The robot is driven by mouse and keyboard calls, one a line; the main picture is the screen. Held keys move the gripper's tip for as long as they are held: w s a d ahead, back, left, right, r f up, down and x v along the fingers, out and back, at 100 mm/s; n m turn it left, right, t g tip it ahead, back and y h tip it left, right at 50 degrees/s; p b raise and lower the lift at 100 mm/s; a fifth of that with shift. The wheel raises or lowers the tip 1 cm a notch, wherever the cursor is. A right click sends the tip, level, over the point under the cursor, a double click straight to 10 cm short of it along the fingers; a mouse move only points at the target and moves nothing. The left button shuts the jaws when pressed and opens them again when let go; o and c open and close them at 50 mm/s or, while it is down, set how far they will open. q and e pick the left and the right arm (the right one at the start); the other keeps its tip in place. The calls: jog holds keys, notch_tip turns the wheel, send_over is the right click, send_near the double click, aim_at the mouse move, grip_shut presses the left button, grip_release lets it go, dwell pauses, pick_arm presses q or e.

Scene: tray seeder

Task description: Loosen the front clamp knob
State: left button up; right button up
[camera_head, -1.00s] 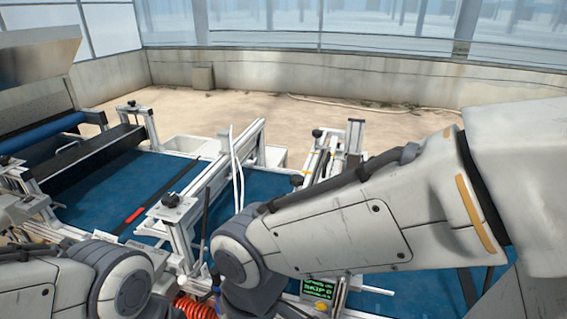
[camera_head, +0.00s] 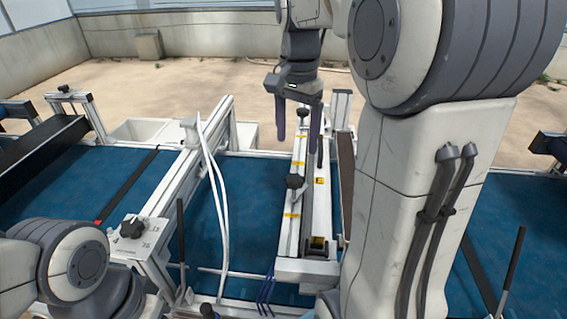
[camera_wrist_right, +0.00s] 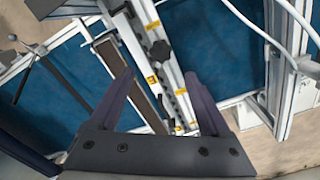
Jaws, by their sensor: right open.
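A black clamp knob (camera_head: 295,181) stands on the nearer part of a pale slotted rail with yellow labels (camera_head: 290,215). A second black knob (camera_head: 303,114) stands at the rail's far end. My right gripper (camera_head: 298,140) is open and points down over the rail, beyond the nearer knob, with nothing visible between its fingers. In the right wrist view, the open dark purple fingers (camera_wrist_right: 159,74) span the rail, and a black lobed knob (camera_wrist_right: 160,50) shows just past their tips. Of my left arm, only links show at the lower left; its gripper is out of view.
A left crossbeam (camera_head: 200,150) carries another black knob (camera_head: 132,227), with white hoses (camera_head: 215,180) hanging beside it. Blue belt (camera_head: 240,225) lies below. My right arm hides much of the right side. A thin dark lever (camera_head: 181,240) stands near the left crossbeam.

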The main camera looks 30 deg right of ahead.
aim_at(295, 177)
notch_tip(295, 177, down, 10)
jog(key=shift+f+p, duration=0.1)
jog(key=shift+p, duration=0.3)
jog(key=shift+a, duration=0.1)
grip_shut()
